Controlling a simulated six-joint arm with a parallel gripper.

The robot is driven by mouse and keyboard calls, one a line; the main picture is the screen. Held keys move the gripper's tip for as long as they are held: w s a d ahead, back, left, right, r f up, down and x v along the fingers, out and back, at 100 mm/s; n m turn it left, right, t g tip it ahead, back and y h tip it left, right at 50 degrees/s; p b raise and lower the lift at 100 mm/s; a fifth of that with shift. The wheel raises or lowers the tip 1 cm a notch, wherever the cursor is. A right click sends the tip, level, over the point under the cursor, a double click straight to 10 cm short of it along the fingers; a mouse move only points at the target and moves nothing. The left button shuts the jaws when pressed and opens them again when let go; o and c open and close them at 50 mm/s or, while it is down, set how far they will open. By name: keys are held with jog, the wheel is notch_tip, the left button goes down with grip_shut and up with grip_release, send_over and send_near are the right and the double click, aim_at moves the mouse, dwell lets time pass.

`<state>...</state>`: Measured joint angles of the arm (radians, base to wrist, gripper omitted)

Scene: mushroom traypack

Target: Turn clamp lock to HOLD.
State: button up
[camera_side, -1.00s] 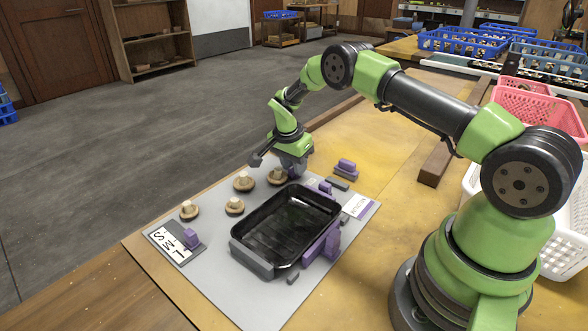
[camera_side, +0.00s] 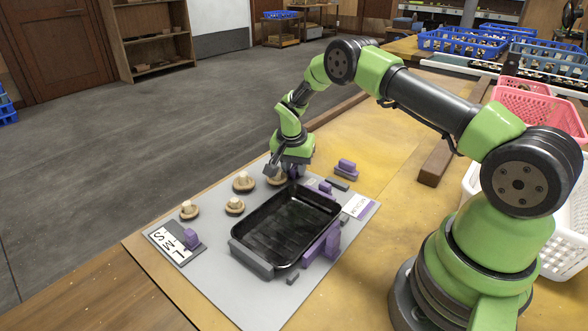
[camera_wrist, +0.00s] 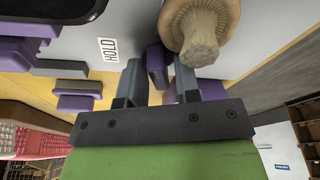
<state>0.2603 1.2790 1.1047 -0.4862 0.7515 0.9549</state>
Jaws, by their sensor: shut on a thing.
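My gripper (camera_wrist: 158,68) is shut on a purple clamp lock handle (camera_wrist: 156,62), which stands upright between its two grey fingers in the wrist view. In the side view my gripper (camera_side: 291,172) is low at the far edge of the grey board, partly hiding the handle. A white HOLD label (camera_wrist: 108,49) lies on the board just left of the fingers in the wrist view. The black tray (camera_side: 241,244) lies on the board in front of my gripper. More purple shows behind the right finger; I cannot tell how it joins the handle.
Several mushrooms stand left of the tray, one (camera_side: 276,179) close beside my gripper; it looms in the wrist view (camera_wrist: 200,40). A purple block (camera_side: 346,167) sits right of my gripper. An S-M-L slider (camera_side: 190,238) and a MEDIUM label (camera_side: 356,206) lie on the board (camera_side: 215,285).

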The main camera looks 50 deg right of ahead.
jog(key=shift+s+d+f+n, duration=0.15)
jog(key=shift+f+n, duration=0.15)
jog(key=shift+n, duration=0.5)
jog(key=n+t+y, duration=0.1)
jog(key=n, duration=0.4)
jog(key=shift+n, duration=0.5)
